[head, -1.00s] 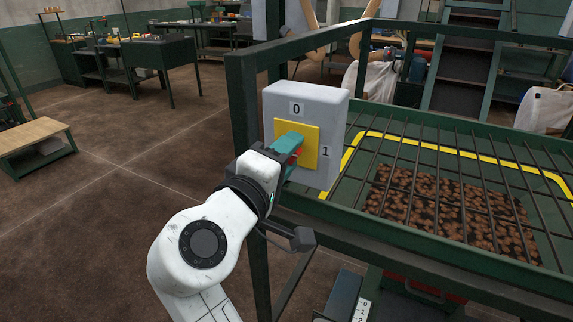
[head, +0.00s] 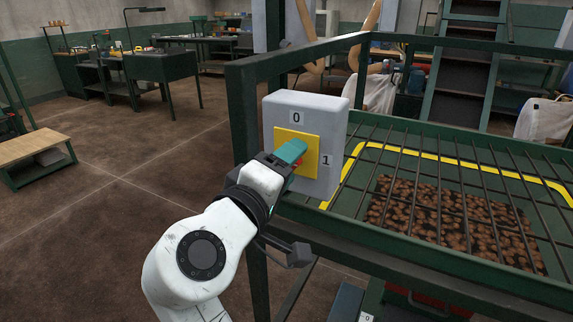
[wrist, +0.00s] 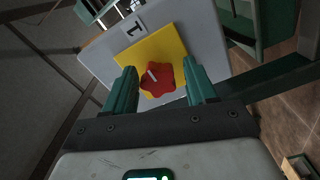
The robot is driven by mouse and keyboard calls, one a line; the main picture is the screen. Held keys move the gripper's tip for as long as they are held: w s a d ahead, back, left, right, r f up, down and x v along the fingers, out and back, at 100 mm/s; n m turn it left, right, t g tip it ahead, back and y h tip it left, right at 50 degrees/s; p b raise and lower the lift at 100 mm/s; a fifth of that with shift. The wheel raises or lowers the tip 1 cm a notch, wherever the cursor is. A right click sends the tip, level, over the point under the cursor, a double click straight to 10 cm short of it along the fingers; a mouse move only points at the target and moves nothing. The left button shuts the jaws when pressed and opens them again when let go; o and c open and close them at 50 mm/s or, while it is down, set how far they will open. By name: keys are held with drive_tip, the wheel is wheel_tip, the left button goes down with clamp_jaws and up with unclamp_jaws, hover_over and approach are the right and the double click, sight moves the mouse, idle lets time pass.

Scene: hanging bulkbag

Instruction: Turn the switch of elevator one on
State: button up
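The switch is a pale grey box (head: 335,120) with a yellow plate (head: 311,148) and labels 0 at its top and 1 at its right. Its red knob (wrist: 157,78) shows fully in the wrist view, with a white mark towards its upper left. In the head view only a red sliver of it shows beside the finger. My gripper (wrist: 161,88) has its teal fingers apart, one on each side of the knob. A gap shows on the right; on the left the finger looks very close, and contact is unclear.
The box sits on a dark green frame post (head: 245,130). Behind it, a barred grate (head: 465,185) with a yellow edge lies over brown lumps. A wooden-topped bench (head: 30,140) stands at the left. The brown floor between is clear.

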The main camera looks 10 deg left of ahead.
drive_tip(key=shift+o, duration=0.7)
drive_tip(key=shift+r, duration=0.1)
drive_tip(key=v, duration=1)
drive_tip(key=shift+s+a+b, duration=0.2)
drive_tip(key=shift+s+b, duration=0.1)
drive_tip(key=shift+s, duration=0.05)
